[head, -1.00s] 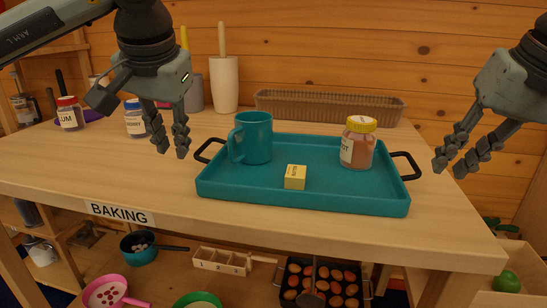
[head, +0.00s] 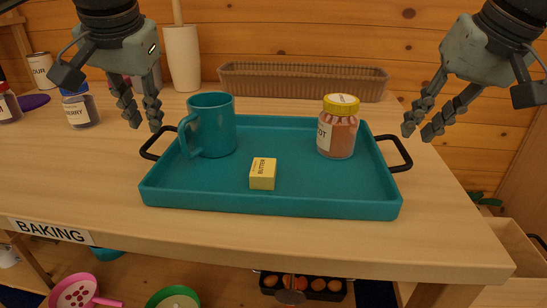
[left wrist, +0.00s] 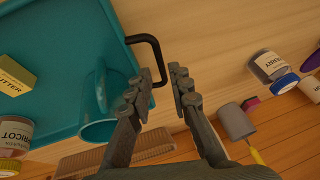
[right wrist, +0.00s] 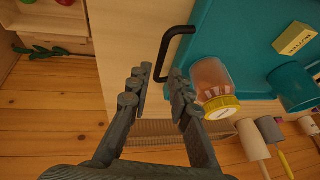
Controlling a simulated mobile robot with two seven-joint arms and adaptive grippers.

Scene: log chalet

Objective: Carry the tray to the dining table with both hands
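The teal tray (head: 300,202) lies flat on the wooden table, with a black handle at each short end. On it are a teal mug (head: 212,126), a small yellow butter box (head: 262,174) and a yellow-lidded apricot jar (head: 338,128). My left gripper (head: 143,115) is open and empty, above the left handle (head: 154,143). In the left wrist view that handle (left wrist: 154,50) is near the fingertips. My right gripper (head: 417,122) is open and empty, above the right handle (head: 399,152). In the right wrist view that handle (right wrist: 166,50) lies just ahead of the fingers, apparently not gripped.
A brown woven basket (head: 300,84) stands behind the tray. A blue-lidded jar (head: 80,106) stands to the left. Shelves below hold pink (head: 72,291) and green pans (head: 172,298).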

